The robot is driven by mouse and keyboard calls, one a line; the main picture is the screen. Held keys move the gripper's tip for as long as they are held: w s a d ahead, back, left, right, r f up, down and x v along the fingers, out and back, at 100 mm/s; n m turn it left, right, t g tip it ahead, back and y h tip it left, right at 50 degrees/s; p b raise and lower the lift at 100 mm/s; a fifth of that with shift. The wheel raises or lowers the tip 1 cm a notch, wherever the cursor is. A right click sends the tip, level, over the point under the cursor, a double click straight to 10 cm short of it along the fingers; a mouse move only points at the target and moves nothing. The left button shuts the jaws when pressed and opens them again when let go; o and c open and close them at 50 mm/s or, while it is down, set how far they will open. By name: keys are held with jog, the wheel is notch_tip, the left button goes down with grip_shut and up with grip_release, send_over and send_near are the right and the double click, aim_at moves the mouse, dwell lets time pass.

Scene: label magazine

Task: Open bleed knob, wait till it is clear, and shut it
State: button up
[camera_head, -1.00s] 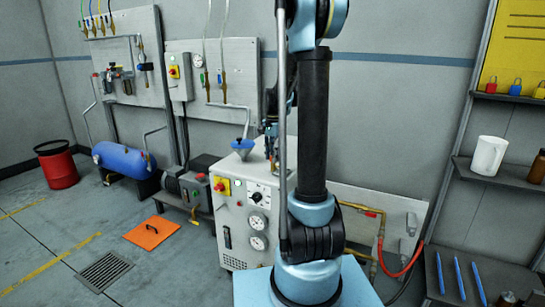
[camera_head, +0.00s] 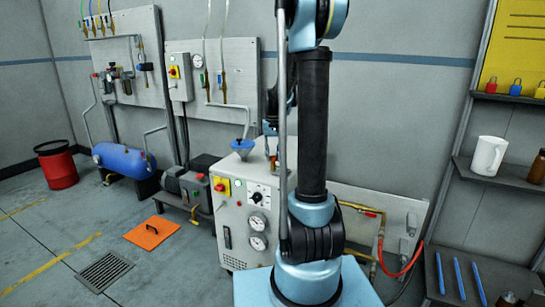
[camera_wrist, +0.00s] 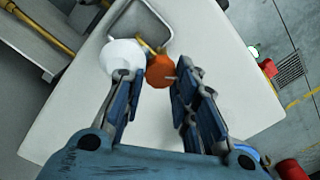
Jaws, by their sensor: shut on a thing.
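An orange knob (camera_wrist: 160,70) sits over the pale top of a machine cabinet in the wrist view. I take it to be the bleed knob. My gripper (camera_wrist: 160,76) has its two dark blue fingers on either side of it and is shut on it. A white round part (camera_wrist: 122,56) lies just left of the knob, close to the left fingertip. A brass fitting shows behind the knob. In the head view the cabinet (camera_head: 230,215) stands left of my arm, which hides most of the gripper. Whether any fluid flows cannot be seen.
A grey metal loop (camera_wrist: 150,18) rises behind the knob. A blue funnel (camera_head: 243,147) stands on the cabinet's left side. A brass pipe and red hose (camera_head: 405,262) are at right. Floor at left is mostly free.

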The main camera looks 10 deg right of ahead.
aim_at(273, 156)
jog(key=n, duration=0.5)
jog(key=shift+w, duration=0.1)
jog(key=shift+n, duration=0.3)
dwell(0.4)
jog(key=o, duration=1.1)
notch_tip(273, 156, up, 12)
jog(key=shift+f, duration=0.1)
jog(key=shift+r, duration=0.2)
